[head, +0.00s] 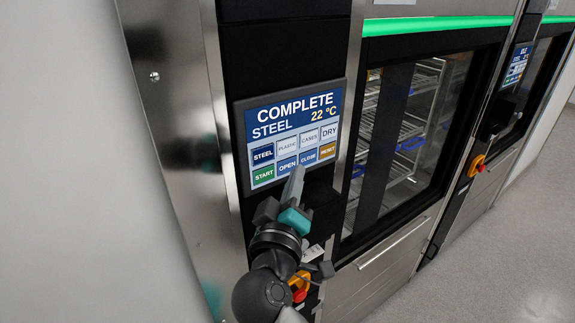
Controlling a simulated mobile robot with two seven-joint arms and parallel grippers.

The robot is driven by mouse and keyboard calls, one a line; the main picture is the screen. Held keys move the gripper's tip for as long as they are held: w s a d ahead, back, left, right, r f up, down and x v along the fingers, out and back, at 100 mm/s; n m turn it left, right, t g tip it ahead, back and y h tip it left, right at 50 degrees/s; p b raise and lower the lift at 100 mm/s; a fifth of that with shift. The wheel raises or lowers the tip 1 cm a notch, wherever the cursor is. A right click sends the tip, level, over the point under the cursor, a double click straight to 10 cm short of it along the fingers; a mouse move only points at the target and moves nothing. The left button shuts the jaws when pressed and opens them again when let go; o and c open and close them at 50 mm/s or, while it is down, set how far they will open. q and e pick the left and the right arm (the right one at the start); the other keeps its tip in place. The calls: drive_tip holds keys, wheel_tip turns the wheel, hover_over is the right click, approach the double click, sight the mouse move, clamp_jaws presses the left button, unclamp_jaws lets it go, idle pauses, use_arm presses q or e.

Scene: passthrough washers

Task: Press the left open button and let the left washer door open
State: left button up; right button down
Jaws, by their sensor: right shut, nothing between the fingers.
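The left washer's control screen (293,134) reads COMPLETE, STEEL, 22 °C, with rows of buttons below. The blue open button (287,166) is in the bottom row, between START and CLOSE. My right gripper (296,176) is shut and empty, its tip right at the lower edge of the screen by the OPEN and CLOSE buttons. I cannot tell whether it touches the panel. The left washer door (412,130) is a dark-framed glass door and looks shut, with wire racks behind it. My left gripper is not in view.
A red and yellow knob (300,286) sits below the screen, partly behind my right arm. A second washer with its own screen (517,65) and red knob (477,165) stands to the right. Grey floor (500,255) is clear at the lower right.

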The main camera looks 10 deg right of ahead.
drive_tip(key=shift+w, duration=0.1)
drive_tip(key=shift+w+a, duration=0.2)
drive_tip(key=shift+w, duration=0.15)
